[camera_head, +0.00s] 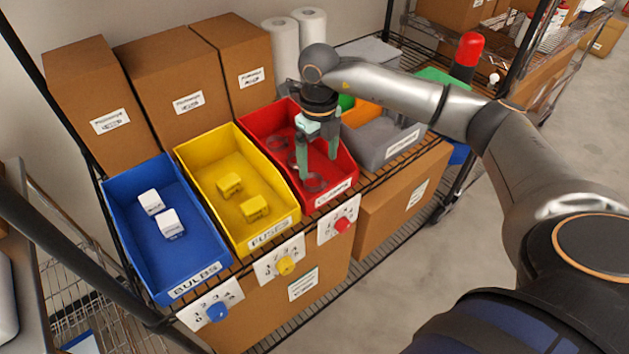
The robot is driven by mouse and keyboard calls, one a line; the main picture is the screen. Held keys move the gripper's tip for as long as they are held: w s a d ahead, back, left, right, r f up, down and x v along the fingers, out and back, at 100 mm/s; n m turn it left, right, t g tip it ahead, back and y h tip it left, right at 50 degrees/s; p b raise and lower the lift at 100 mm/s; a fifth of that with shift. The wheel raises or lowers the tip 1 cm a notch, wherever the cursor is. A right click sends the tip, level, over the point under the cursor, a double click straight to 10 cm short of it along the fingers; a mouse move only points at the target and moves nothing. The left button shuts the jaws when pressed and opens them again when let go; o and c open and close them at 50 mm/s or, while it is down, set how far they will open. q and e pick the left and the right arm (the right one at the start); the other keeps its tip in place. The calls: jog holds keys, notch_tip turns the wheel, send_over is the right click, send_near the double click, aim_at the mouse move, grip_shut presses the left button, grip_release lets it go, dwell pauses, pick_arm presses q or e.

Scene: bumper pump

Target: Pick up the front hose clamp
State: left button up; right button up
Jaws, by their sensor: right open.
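The red bin (343,187) holds several grey ring-shaped hose clamps. The front hose clamp (314,184) lies on the bin floor near its labelled front wall. Another clamp (277,143) lies further back in the bin, and one more is partly hidden behind the gripper's fingers. My right gripper (318,168) reaches down into the red bin from above, its green fingers open. The fingertips are just above and behind the front clamp. I cannot tell whether they touch it. My left gripper is not in view.
A yellow bin (190,157) with two yellow boxes and a blue bin (113,207) with two white boxes stand to the left. A grey bin (372,155) is close on the right. Cardboard boxes (178,88) and paper rolls (283,50) stand behind.

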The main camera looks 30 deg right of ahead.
aim_at(315, 181)
jog(key=shift+w+a+f, duration=0.1)
jog(key=shift+a+f, duration=0.1)
jog(key=shift+f, duration=1.2)
jog(key=shift+w+a+f, duration=0.1)
jog(key=shift+a+f, duration=0.05)
jog(key=shift+f, duration=1.2)
jog(key=shift+c, duration=0.2)
jog(key=c, duration=1.4)
